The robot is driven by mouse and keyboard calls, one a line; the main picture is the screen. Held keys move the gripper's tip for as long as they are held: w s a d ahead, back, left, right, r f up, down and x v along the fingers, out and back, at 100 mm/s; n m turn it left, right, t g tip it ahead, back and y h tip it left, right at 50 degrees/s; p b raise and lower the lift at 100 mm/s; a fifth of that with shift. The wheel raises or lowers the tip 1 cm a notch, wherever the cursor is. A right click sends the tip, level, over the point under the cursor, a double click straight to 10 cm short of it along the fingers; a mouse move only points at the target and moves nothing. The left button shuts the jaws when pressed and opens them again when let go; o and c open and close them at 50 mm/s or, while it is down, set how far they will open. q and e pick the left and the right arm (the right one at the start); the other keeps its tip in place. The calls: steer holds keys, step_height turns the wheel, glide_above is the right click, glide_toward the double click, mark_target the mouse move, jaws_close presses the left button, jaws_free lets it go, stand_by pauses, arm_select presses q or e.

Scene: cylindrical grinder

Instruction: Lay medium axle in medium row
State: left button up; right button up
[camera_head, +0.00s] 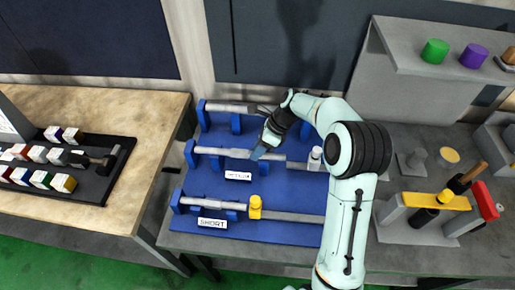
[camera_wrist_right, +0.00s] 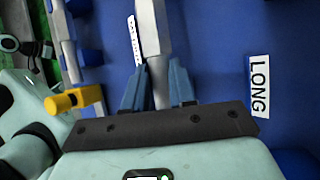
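The blue rack (camera_head: 275,190) has three rows, with a MEDIUM label (camera_head: 238,175) by the middle one and a SHORT label (camera_head: 212,222) by the front one. The medium axle (camera_head: 225,152), a grey stepped bar, lies along the middle row; I cannot tell whether it is fully seated. My right gripper (camera_head: 257,153) is at this axle's middle. In the right wrist view its blue fingers (camera_wrist_right: 158,80) lie on both sides of the grey axle (camera_wrist_right: 150,28), close against it. My left gripper is not in view.
A long axle (camera_head: 230,107) lies in the back row and a short axle (camera_head: 290,217) with a yellow collar (camera_head: 255,207) in front. At left, a black tray (camera_head: 92,190) holds several blocks. At right stands a yellow-topped fixture (camera_head: 436,202) below a grey shelf (camera_head: 400,63).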

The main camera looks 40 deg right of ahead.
steer(key=o, duration=0.4)
steer(key=shift+c, duration=0.2)
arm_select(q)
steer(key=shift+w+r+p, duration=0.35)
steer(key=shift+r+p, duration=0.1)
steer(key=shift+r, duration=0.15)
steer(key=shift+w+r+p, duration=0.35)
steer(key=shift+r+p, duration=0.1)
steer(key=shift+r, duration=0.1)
arm_select(e)
steer(key=v, duration=1.2)
steer(key=shift+r, duration=0.3)
steer(key=shift+f, duration=0.1)
